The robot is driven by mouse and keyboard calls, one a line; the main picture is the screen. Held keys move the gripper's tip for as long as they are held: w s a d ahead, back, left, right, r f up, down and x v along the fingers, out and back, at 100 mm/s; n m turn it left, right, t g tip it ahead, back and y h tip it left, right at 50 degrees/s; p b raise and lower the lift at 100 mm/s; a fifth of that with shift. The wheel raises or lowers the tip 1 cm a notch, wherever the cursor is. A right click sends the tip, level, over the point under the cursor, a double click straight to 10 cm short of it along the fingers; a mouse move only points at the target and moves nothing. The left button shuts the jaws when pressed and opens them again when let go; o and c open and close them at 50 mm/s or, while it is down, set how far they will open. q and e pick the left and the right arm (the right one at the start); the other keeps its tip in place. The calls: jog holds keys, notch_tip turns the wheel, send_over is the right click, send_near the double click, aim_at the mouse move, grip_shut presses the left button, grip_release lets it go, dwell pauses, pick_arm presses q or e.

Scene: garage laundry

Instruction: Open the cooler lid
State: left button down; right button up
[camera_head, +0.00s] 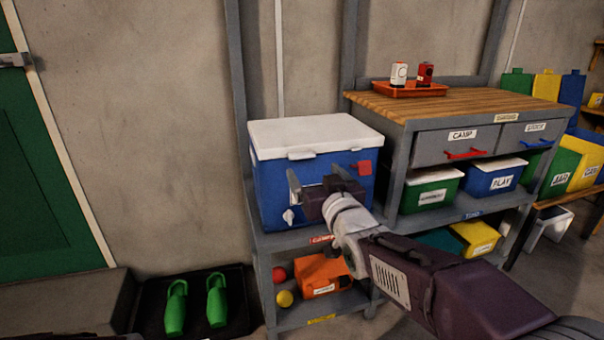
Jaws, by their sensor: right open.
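The cooler (270,195) is a blue box with a white lid (315,133), and it stands on a grey shelf left of the workbench. The lid is shut. A white latch tab (301,155) shows at the lid's front edge, and a white spigot (288,216) sits low on the front. A red tag (364,168) is on the front's right side. My right gripper (316,181) is open and in front of the cooler's front face, below the lid edge. It hides part of the front; I cannot tell whether it touches. My left gripper is not in view.
The workbench (480,100) with drawers and bins stands right of the cooler. An orange tray (409,90) holds two small containers. Below the cooler are an orange bin (322,275) and two balls. Green boots (176,308) stand on a black tray at lower left.

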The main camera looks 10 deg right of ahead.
aim_at(303, 157)
jog(key=w+b, duration=0.3)
jog(key=w, duration=0.5)
jog(key=shift+w+a, duration=0.15)
jog(key=shift+w, duration=0.35)
